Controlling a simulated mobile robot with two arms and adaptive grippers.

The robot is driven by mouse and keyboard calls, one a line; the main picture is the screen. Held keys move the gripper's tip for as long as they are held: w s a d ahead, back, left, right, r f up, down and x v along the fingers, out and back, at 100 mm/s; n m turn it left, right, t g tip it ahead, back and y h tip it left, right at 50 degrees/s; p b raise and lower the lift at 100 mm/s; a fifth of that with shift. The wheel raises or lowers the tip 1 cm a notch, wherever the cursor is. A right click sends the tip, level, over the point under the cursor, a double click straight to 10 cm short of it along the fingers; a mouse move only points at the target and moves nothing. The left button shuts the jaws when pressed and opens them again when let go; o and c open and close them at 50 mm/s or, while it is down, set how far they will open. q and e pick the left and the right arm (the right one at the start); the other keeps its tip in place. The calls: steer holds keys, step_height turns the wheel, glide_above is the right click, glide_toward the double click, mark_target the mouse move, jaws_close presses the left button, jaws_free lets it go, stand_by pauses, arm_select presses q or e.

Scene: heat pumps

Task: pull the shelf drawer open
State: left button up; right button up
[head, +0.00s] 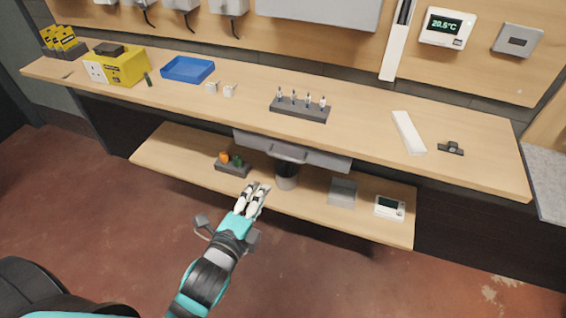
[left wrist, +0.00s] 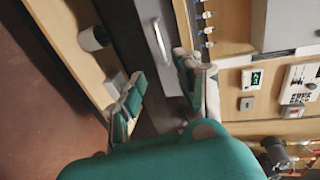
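The shelf drawer (head: 320,160) is a grey unit under the middle of the upper wooden shelf. In the left wrist view its light grey front (left wrist: 172,70) carries a pale bar handle (left wrist: 160,40). I cannot tell whether the drawer sits fully shut. My left gripper (head: 256,190) is in front of the lower shelf, below and to the left of the drawer's middle. In the left wrist view the left gripper's fingers (left wrist: 160,72) are apart with nothing between them, and the handle lies beyond their tips. My right gripper is not in view.
The lower shelf (head: 170,160) holds a dark block with coloured knobs (head: 232,165), a dark cylinder (head: 287,175), a grey box (head: 342,191) and a white thermostat (head: 389,207). The upper shelf (head: 240,110) overhangs them. The red floor in front is clear.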

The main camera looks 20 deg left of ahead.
mark_target(283, 158)
arm_select(q)
steer(key=x, duration=1.7)
steer(key=shift+w, duration=0.15)
steer(key=shift+c, duration=0.3)
steer(key=shift+f, duration=0.1)
jaws_close()
